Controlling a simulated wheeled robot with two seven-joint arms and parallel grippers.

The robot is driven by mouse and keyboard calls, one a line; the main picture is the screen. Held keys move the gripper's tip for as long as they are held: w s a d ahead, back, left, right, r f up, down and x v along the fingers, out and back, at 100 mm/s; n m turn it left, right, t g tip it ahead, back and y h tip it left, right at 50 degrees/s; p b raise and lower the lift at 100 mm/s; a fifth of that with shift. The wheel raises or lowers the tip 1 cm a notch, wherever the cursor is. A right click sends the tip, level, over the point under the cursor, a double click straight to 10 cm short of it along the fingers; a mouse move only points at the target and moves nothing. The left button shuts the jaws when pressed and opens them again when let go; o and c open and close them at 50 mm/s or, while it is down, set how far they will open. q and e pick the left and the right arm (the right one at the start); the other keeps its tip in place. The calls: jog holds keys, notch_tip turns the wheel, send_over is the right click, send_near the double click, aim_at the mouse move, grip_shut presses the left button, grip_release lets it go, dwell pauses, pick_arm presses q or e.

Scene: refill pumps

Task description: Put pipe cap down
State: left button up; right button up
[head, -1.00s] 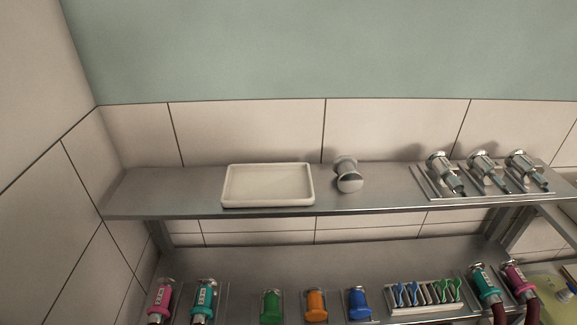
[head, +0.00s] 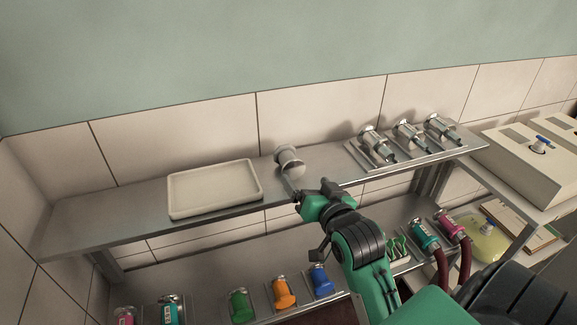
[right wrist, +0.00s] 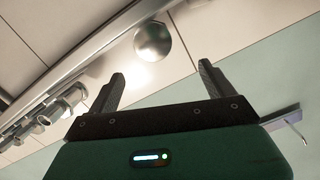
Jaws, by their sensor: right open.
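The pipe cap (head: 290,160), a shiny metal piece with a round face, sits on the upper shelf (head: 110,217), right of the white tray (head: 215,188). My right gripper (head: 311,189) is at the shelf's front edge, just in front of and below the cap. In the right wrist view the gripper's two fingers (right wrist: 157,70) are spread and empty. The cap's round face (right wrist: 153,42) shows beyond the fingertips, roughly between them and apart from them. My left gripper is not in view.
Several metal pump fittings (head: 408,138) stand on the shelf's right part. Green, orange and blue fittings (head: 283,292) and hoses (head: 441,262) are on the lower shelf. Pale boxes (head: 530,155) stand at the right. The upper shelf left of the tray is bare.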

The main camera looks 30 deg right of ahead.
aim_at(289, 159)
jog(key=p+x, duration=0.1)
jog(key=x, duration=0.7)
jog(key=p+x, duration=0.2)
jog(key=x, duration=0.1)
jog(key=p+x, duration=0.1)
jog(key=shift+w+d+f, duration=0.15)
jog(key=shift+w+d, duration=0.1)
jog(key=shift+d, duration=0.15)
jog(key=shift+w+f+p, duration=0.2)
jog(key=shift+w+p, duration=0.15)
jog(key=c, duration=1.2)
jog(key=shift+r, duration=0.1)
